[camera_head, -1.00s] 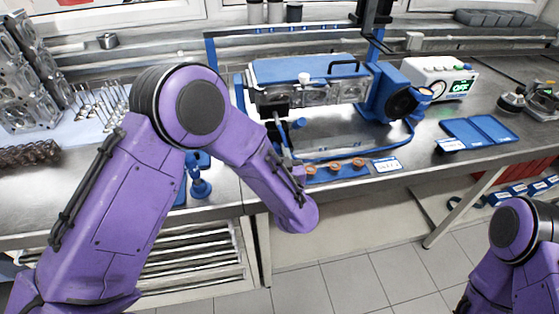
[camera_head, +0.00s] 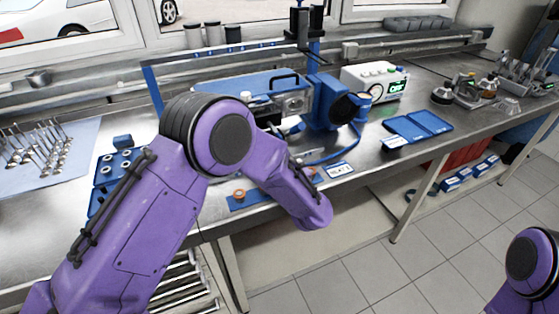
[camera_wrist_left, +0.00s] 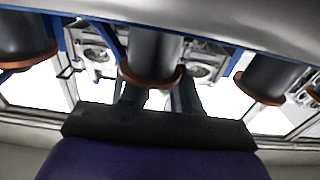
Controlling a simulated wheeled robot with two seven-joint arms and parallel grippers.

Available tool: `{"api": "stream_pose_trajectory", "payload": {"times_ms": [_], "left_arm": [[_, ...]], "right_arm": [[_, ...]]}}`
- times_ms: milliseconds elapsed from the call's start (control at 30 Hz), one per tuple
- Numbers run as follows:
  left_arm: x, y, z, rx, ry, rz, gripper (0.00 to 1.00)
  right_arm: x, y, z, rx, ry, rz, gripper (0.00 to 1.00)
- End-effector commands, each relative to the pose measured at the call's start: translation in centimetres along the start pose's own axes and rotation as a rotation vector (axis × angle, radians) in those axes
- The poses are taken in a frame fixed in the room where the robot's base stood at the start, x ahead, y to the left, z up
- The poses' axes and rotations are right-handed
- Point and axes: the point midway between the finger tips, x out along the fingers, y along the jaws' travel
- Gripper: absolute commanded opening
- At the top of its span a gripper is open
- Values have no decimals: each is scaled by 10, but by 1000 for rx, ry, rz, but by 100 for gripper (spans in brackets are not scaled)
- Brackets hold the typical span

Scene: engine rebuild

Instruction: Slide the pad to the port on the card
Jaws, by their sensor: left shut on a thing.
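A narrow blue strip (camera_head: 240,204) lies near the bench's front edge. An orange-rimmed piece (camera_head: 239,194) shows at its left end and another (camera_head: 313,172) toward its right; my arm hides the middle. A small card (camera_head: 340,170) lies just right of the strip; its writing is too small to read. In the left wrist view, three dark cylinders with orange rims show. My left gripper (camera_wrist_left: 157,98) is shut on the middle cylinder (camera_wrist_left: 152,52); the others stand left (camera_wrist_left: 24,35) and right (camera_wrist_left: 265,80). I cannot tell which is the pad. My right gripper is out of view.
A blue-framed engine block (camera_head: 291,103) stands behind the strip. A white unit with a green display (camera_head: 375,82) and an open blue case (camera_head: 417,127) are to the right. A blue tray (camera_head: 107,170) is left of my arm.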

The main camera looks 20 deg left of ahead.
Motion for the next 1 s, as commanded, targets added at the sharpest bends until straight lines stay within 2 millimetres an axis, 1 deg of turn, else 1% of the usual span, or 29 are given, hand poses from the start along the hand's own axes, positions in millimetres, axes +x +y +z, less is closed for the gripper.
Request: {"api": "stream_pose_trajectory", "payload": {"times_ms": [67,100,133,167,400,467,567,800,900,1000], "left_arm": [[0,0,1,1,-2,0,0],[-1,0,1,1,-2,1,44],[-1,1,1,1,-1,1,54],[-1,1,1,1,-1,1,56],[-1,1,0,0,0,2,56],[-4,1,1,0,0,3,56],[-19,2,2,0,0,5,56],[-76,2,3,1,1,7,56],[-94,2,2,0,1,5,56],[-103,1,1,0,1,2,56]], "right_arm": [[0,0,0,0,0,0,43],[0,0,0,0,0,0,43],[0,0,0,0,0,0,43],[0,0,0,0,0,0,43],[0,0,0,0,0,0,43],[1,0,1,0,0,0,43],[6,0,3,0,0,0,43],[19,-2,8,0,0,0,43],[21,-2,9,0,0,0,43],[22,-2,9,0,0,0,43]]}}
